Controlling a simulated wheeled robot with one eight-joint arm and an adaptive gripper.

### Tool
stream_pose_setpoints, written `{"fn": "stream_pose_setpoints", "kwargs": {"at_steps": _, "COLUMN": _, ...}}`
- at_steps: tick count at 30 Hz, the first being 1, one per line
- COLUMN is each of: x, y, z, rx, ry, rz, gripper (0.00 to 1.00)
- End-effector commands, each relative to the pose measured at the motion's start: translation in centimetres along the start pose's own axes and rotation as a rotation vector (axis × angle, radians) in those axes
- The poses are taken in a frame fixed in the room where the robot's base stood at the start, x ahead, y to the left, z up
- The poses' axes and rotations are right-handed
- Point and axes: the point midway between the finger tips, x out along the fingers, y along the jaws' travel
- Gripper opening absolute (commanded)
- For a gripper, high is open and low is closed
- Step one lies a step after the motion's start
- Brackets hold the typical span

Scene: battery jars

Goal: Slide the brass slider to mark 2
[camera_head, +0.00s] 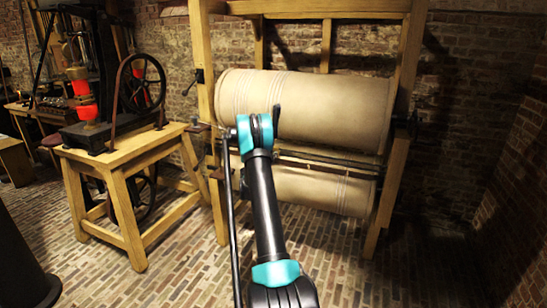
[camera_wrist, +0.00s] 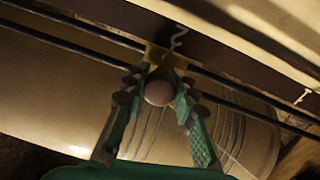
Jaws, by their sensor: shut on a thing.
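The brass slider (camera_wrist: 155,56) sits on two dark parallel rods in the wrist view. Its round pinkish knob (camera_wrist: 158,92) points towards the camera. My gripper (camera_wrist: 160,86) is shut on this knob, with one green and dark finger on each side. Mark 2 (camera_wrist: 178,38) is on the dark rail directly behind the slider, close beside its upper edge. Mark 1 (camera_wrist: 303,96) is farther right along the rail. In the head view my arm covers the gripper and the slider.
In the head view, a large pale roller (camera_head: 330,105) and a lower roller (camera_head: 320,190) hang in a wooden frame (camera_head: 398,150). A wooden bench (camera_head: 125,160) with a wheel machine stands left. Brick floor (camera_head: 420,265) is clear at right.

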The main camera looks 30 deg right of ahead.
Motion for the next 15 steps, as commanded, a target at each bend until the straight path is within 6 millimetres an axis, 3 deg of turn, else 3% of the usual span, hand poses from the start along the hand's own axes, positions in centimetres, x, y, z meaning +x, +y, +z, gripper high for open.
{"fn": "stream_pose_setpoints", "kwargs": {"at_steps": 4, "x": -0.13, "y": -0.13, "z": 0.03, "rx": 0.001, "ry": 0.0, "rz": -0.003, "gripper": 0.0}}
{"fn": "stream_pose_setpoints", "kwargs": {"at_steps": 5, "x": -0.13, "y": -0.13, "z": 0.03, "rx": 0.001, "ry": 0.0, "rz": -0.003, "gripper": 0.29}}
{"fn": "stream_pose_setpoints", "kwargs": {"at_steps": 10, "x": -0.09, "y": -0.07, "z": 0.02, "rx": 0.001, "ry": 0.0, "rz": -0.002, "gripper": 0.49}}
{"fn": "stream_pose_setpoints", "kwargs": {"at_steps": 15, "x": -0.06, "y": -0.03, "z": 0.02, "rx": 0.0, "ry": 0.0, "rz": -0.001, "gripper": 0.49}}
